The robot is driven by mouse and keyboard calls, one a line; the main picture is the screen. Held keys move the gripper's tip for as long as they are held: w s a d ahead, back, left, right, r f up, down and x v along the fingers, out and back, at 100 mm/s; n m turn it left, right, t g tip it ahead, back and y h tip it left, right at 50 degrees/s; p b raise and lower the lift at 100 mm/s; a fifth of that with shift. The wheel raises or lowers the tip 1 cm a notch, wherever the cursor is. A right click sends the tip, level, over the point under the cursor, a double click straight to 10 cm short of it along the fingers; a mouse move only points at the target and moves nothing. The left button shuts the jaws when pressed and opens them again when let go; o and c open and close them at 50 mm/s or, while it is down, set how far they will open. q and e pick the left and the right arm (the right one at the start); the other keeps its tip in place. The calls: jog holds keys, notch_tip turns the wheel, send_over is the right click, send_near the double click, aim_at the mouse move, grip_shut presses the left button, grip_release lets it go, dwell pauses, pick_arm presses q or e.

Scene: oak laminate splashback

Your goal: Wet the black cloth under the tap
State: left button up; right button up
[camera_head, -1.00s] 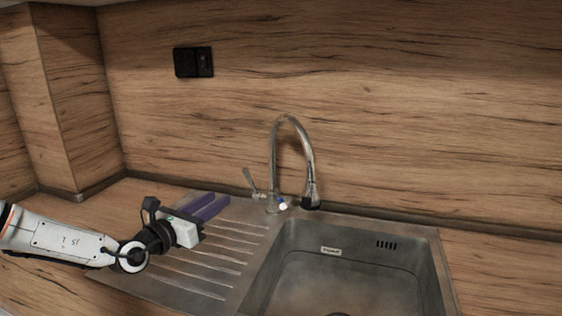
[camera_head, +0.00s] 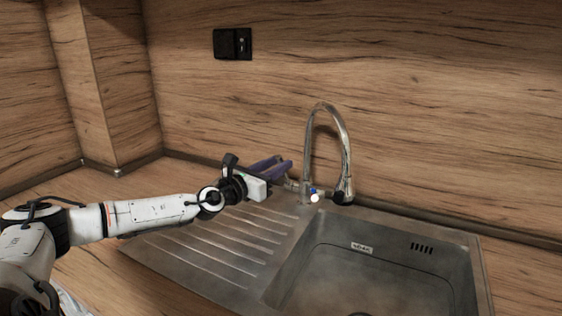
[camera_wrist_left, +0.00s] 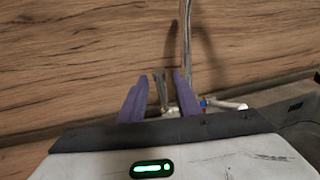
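The chrome tap (camera_head: 347,150) rises in a tall arch behind the sink (camera_head: 470,260), its dark spout end hanging down. My left gripper (camera_head: 282,164), with purple fingers, is just left of the tap base, above the drainboard. In the left wrist view its fingers (camera_wrist_left: 157,95) are apart, and the tap's lever (camera_wrist_left: 160,88) shows between them, without clear contact. The tap's neck (camera_wrist_left: 186,50) rises behind the right finger. No water stream shows at the spout. The black cloth is in neither view. My right gripper is out of view.
The ribbed drainboard (camera_head: 205,250) lies left of the basin. A wooden splashback (camera_head: 440,100) with a black socket (camera_head: 232,43) stands close behind the tap. Worktop (camera_head: 150,187) left of the drainboard is clear apart from my arm.

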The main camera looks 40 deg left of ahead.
pick_arm(q)
jog(key=shift+w, duration=0.95)
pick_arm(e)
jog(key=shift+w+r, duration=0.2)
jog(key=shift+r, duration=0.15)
